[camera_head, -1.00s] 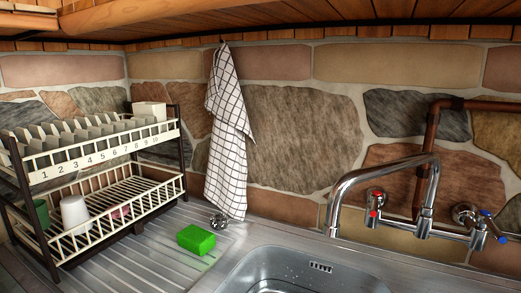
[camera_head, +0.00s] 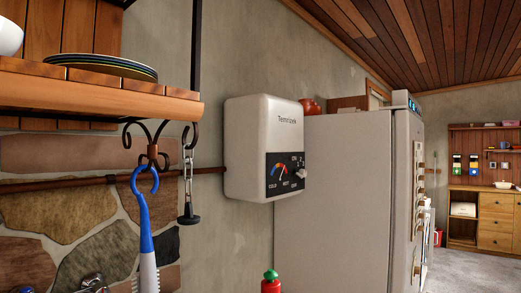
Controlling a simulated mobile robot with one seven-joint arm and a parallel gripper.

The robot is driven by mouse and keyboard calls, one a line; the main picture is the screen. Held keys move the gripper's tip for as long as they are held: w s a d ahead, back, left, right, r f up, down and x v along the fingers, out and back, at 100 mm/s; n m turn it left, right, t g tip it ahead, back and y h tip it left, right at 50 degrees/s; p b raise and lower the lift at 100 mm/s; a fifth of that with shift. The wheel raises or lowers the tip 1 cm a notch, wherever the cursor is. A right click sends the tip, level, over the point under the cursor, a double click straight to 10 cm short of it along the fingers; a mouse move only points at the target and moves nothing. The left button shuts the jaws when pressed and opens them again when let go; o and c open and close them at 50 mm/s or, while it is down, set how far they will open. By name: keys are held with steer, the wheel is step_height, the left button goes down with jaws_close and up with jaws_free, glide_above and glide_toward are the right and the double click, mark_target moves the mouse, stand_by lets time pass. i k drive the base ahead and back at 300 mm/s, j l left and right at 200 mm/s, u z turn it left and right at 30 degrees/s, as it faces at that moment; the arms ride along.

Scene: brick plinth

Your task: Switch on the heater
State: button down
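The heater (camera_head: 255,135) is a white box with rounded edges, mounted on the grey plaster wall left of the fridge. Its dark control panel (camera_head: 285,175) carries a coloured cold-to-hot dial and a light knob (camera_head: 298,175) at the right side. The knob's exact setting is too small to read. My gripper is not in view.
A tall white fridge (camera_head: 345,190) stands right of the heater. A wooden shelf (camera_head: 100,94) with plates juts out at left, with a hook and a blue-handled brush (camera_head: 147,230) hanging below. A red bottle with a green cap (camera_head: 270,282) stands below the heater. Open floor shows far right.

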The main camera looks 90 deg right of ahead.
mark_target(295, 171)
steer(key=k+z, duration=0.2)
steer(key=z, duration=0.15)
steer(key=k+l+z, duration=0.1)
steer(key=z, duration=0.2)
steer(key=k+z, duration=0.1)
steer(key=z, duration=1.3)
steer(key=k+j+z, duration=0.1)
steer(key=j+z, duration=0.2)
steer(key=k+j+z, duration=0.15)
steer(key=j+z, duration=0.15)
steer(key=i+l, duration=0.2)
steer(key=l, duration=0.15)
steer(key=i+l+u, duration=0.1)
steer(key=l, duration=0.2)
steer(key=i+l+u, duration=0.1)
steer(key=l, duration=0.25)
steer(key=i+l, duration=0.25)
steer(key=l, duration=0.15)
steer(key=i+l+u, duration=0.1)
steer(key=l, duration=0.25)
steer(key=i, duration=0.1)
